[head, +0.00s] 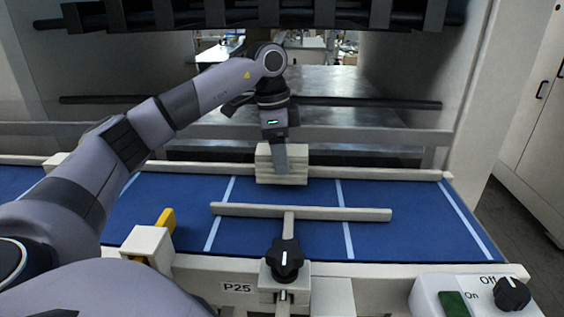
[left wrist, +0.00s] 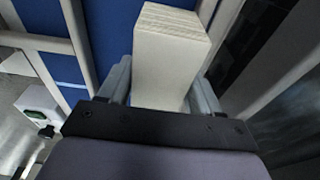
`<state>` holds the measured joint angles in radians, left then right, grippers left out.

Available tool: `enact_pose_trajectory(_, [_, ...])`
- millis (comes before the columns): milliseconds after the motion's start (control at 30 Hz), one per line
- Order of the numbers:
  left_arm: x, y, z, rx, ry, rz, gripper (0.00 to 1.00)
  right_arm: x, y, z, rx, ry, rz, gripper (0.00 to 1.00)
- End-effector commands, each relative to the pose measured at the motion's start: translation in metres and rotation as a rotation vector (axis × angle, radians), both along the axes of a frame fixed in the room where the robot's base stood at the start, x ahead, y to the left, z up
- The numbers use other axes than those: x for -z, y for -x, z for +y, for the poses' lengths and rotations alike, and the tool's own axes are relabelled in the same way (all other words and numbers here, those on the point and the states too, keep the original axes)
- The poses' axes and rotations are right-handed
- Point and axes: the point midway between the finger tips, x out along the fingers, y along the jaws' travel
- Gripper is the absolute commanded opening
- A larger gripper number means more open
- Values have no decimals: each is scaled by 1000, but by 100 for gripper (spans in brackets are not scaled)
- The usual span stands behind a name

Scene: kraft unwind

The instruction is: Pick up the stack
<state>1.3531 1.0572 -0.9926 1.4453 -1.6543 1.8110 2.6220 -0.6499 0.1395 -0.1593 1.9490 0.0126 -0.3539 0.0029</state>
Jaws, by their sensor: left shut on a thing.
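The stack (head: 265,168) is a pale cream block of thin layers near the far rail of the blue conveyor belt. My left gripper (head: 281,172) comes down on it from above and is shut on it. In the left wrist view the stack (left wrist: 168,62) stands between the two fingers (left wrist: 158,88), its layered end showing at the top. The head view does not clearly show whether the stack touches the belt. My right gripper is in neither view.
The blue belt (head: 400,232) has pale cross stripes. A T-shaped guide bar (head: 335,213) with a black knob (head: 285,258) lies across it in front of the stack. A yellow lever (head: 165,220) is at left, an on/off control box (head: 470,298) at front right. Dark rollers (head: 270,14) hang above.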

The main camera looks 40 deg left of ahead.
Motion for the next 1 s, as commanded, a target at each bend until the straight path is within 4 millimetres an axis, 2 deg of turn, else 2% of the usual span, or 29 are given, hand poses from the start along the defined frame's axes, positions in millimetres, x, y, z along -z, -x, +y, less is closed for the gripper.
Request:
enact_pose_trajectory(267, [-72,-1,-1,1,3,-11,29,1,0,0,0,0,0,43])
enact_pose_trajectory(400, [-97,0,0,-1,0,-8,29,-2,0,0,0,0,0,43])
enact_pose_trajectory(1000, [-163,0,-1,2,0,-3,29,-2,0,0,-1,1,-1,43])
